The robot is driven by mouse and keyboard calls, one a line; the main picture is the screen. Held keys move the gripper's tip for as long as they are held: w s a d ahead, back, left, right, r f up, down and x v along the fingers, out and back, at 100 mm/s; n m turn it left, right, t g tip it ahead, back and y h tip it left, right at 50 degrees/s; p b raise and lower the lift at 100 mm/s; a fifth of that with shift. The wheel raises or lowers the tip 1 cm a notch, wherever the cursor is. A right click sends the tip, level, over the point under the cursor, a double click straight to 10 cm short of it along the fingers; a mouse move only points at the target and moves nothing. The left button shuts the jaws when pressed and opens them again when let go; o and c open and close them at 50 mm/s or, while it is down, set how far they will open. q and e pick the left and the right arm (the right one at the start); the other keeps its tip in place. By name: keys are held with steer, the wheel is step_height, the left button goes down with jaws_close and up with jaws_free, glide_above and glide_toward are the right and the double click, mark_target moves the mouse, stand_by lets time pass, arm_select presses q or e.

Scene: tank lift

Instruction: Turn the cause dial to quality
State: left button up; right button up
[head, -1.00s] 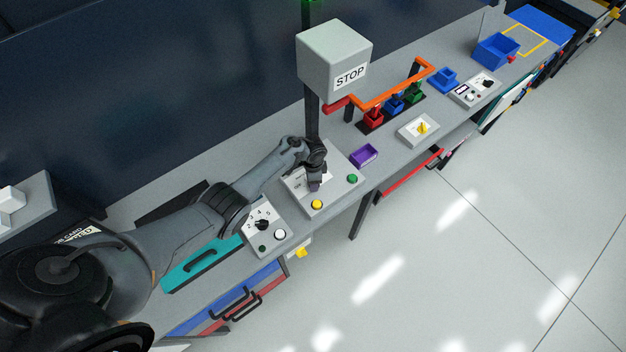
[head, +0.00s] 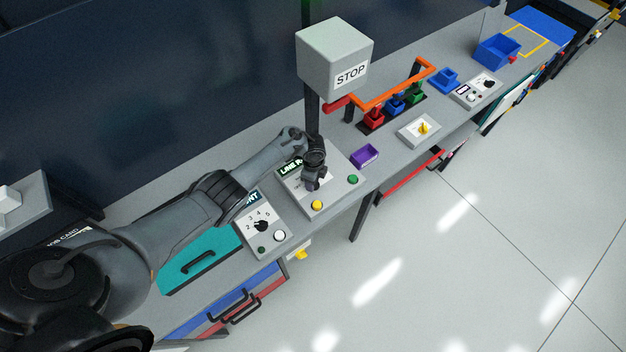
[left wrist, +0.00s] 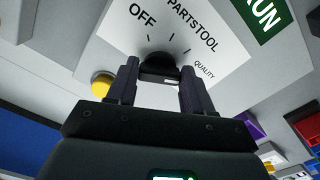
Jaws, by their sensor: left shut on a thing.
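The cause dial's black knob (left wrist: 158,62) sits on a white plate (left wrist: 205,38) in the left wrist view. The plate is lettered OFF, PARTS, TOOL and QUALITY around the knob. My left gripper (left wrist: 157,78) is shut on the knob, one finger on each side. Its pointer is not clear, so I cannot tell which word it faces. In the head view my left gripper (head: 314,180) is over the grey control box (head: 331,204) and hides the knob. My right gripper is not in view.
The box carries a yellow button (head: 317,205) and a green button (head: 352,179). A STOP box (head: 334,58) stands on a post behind. A purple tray (head: 364,155) lies to the right. A numbered dial panel (head: 264,229) is to the left.

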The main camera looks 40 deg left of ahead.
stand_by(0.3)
arm_select(q)
steer(key=o, duration=1)
steer(key=shift+o, duration=0.2)
steer(key=shift+r, duration=0.1)
step_height(320, 180, up, 11)
steer(key=p, duration=0.3)
steer(key=shift+f, duration=0.2)
